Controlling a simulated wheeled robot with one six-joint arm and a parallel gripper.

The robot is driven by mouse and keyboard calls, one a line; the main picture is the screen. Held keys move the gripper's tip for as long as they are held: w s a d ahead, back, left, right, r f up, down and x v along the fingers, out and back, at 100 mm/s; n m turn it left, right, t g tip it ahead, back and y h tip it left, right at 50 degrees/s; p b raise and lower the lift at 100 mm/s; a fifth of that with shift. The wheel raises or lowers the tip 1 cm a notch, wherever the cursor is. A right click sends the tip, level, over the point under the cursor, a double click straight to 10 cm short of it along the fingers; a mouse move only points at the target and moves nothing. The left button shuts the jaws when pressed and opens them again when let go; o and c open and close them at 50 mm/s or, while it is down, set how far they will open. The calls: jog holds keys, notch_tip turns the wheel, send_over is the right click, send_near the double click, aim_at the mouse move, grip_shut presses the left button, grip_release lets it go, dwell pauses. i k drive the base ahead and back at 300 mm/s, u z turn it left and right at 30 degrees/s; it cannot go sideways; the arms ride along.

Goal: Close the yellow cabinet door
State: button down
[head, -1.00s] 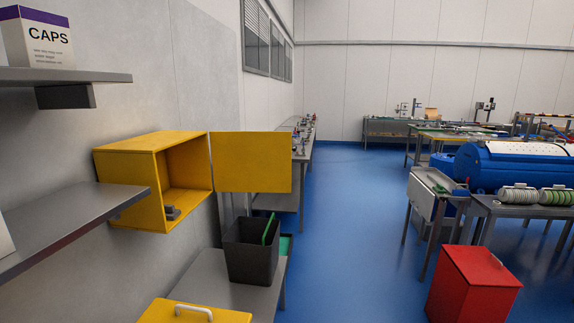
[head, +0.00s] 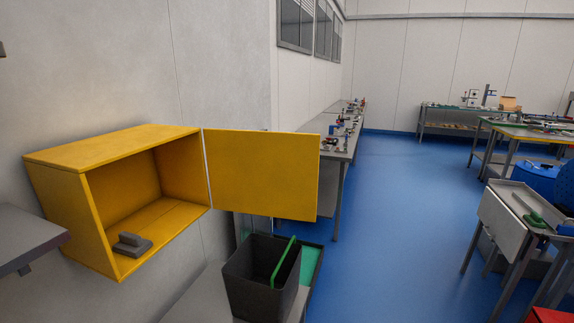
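The yellow cabinet (head: 110,146) is fixed to the grey wall at the left of the head view. Its front is open and a small grey object (head: 132,244) lies on its floor near the front edge. The yellow cabinet door (head: 263,172) stands wide open, swung out to the right from the cabinet's right side. My gripper is not in view, and nothing touches the door.
Below the door, a dark bin (head: 260,278) with a green handle stands on a grey bench (head: 196,296). A grey shelf (head: 25,236) juts in at the lower left. A long bench (head: 342,150) stands behind the door.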

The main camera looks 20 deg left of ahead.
aim_at(268, 173)
jog(key=i, duration=3.45)
jog(key=u, duration=4.05)
